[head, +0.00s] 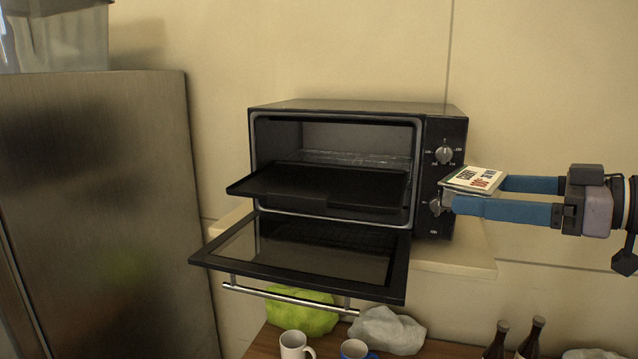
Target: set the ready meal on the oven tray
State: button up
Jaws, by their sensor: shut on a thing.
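The ready meal (474,179) is a small flat pack with a white printed top. My gripper (480,194) comes in from the right with its blue fingers shut on the pack, holding it in the air in front of the oven's control panel. The oven tray (318,186) is a dark flat tray, partly slid out of the oven (290,106). It is bare and lies to the left of the pack, above the lowered oven door (305,250). The underside of the pack is mostly hidden.
The oven stands on a pale shelf (465,255). Two knobs (444,155) are close to the pack. A steel fridge (95,210) stands at left. Below are a green bag (303,315), a grey bag (388,331), mugs (294,345) and dark bottles (529,340).

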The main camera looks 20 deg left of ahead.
jog(key=shift+a+r, duration=0.2)
jog(key=shift+r, duration=0.45)
jog(key=shift+a, duration=0.15)
jog(key=p, duration=0.6)
send_over(377, 195)
jog(key=d, duration=0.1)
jog(key=shift+s, duration=0.2)
jog(key=shift+w+a+r+p, duration=0.1)
jog(key=shift+w+a+p, duration=0.05)
jog(key=shift+a+p, duration=0.35)
notch_tip(377, 195, down, 3)
jog(key=shift+w+r+p, duration=0.1)
jog(key=shift+p, duration=0.3)
jog(key=shift+f, duration=0.5)
jog(key=shift+f, duration=0.15)
